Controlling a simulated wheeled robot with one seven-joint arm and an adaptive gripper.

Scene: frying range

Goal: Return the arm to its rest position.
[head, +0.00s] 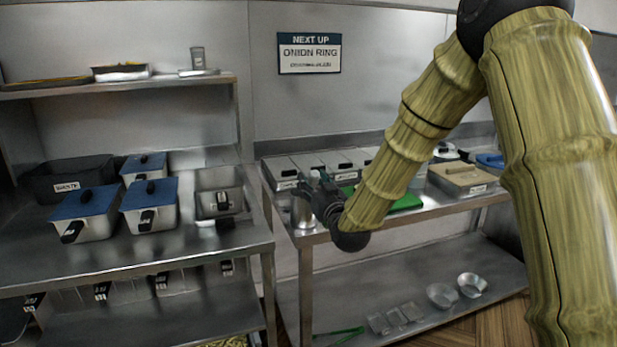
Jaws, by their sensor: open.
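My arm comes down from the upper right of the head view, its links in a bamboo-like finish. My gripper (318,181) is at the near left end of the right-hand steel table (410,221), over or close beside a metal cup (302,212). The jaws are small and dark against the bins behind, and they are open. I cannot tell whether they touch the cup. Part of the table top is hidden behind my arm.
The left table (200,250) holds blue-lidded pans (150,205), an open steel pan (220,199) and a dark bin (66,178). Lidded bins (290,172) and a green board (405,202) are on the right table. A sign (309,53) reads "NEXT UP ONION RING".

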